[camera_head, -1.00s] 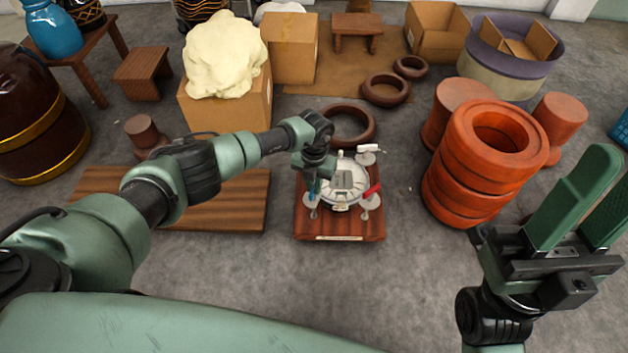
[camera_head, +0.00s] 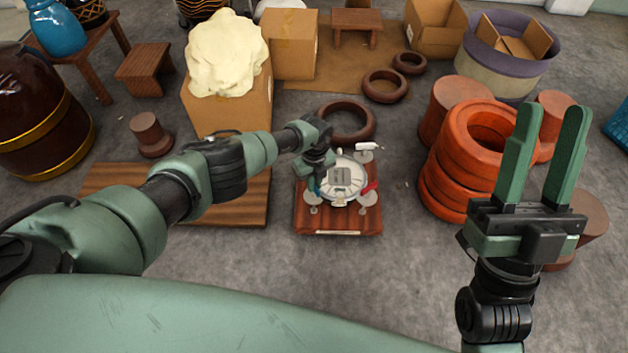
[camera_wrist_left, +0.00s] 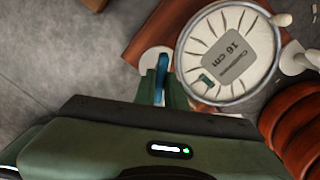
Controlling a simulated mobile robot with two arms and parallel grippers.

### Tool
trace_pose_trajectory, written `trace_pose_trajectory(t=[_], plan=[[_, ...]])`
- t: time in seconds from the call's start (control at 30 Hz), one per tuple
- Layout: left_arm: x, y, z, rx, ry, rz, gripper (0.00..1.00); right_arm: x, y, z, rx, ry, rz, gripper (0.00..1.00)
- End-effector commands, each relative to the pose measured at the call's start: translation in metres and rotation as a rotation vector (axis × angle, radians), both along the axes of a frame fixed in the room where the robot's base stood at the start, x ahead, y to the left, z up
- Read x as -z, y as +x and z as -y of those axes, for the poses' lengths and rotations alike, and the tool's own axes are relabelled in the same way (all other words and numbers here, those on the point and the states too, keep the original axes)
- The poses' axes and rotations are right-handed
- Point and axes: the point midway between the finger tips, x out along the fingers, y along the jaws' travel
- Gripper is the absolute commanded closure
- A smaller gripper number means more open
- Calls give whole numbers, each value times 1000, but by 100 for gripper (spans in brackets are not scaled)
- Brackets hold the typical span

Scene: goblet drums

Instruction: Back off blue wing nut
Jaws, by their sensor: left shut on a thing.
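A round white drum head marked "16 cm" (camera_head: 343,181) sits on a reddish wooden base (camera_head: 338,222); the head also shows in the left wrist view (camera_wrist_left: 231,52). The blue wing nut (camera_wrist_left: 161,78) is at its left side, above a pale round disc. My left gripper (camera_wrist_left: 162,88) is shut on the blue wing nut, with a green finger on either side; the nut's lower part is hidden. A red wing nut (camera_head: 370,187) and a white one (camera_head: 366,146) stand at the right and back. My right gripper (camera_head: 552,108) is open and empty, far right.
An orange-red ring stack (camera_head: 455,185) stands right of the base. A wooden board (camera_head: 235,205) lies left under my left arm. Dark rings (camera_head: 348,138) lie behind, with cardboard boxes (camera_head: 228,108). Grey floor in front is clear.

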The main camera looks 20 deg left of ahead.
Motion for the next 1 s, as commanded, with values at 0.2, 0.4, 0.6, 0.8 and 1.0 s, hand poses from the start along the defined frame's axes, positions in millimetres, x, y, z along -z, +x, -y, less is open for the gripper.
trace_pose_trajectory(t=[0.2,0.4,0.6,0.8,1.0], plan=[[-1,1,0,-85,1,2,100,9,16,-3,6,-29,-94,64],[-1,1,-1,-117,1,2,100,14,21,-4,8,-40,-128,64],[0,1,0,-122,1,2,100,15,22,-4,8,-41,-134,64],[0,1,0,-121,0,3,100,15,22,-4,8,-41,-134,64],[0,1,0,-120,0,1,66,15,22,-4,8,-41,-134,64]])
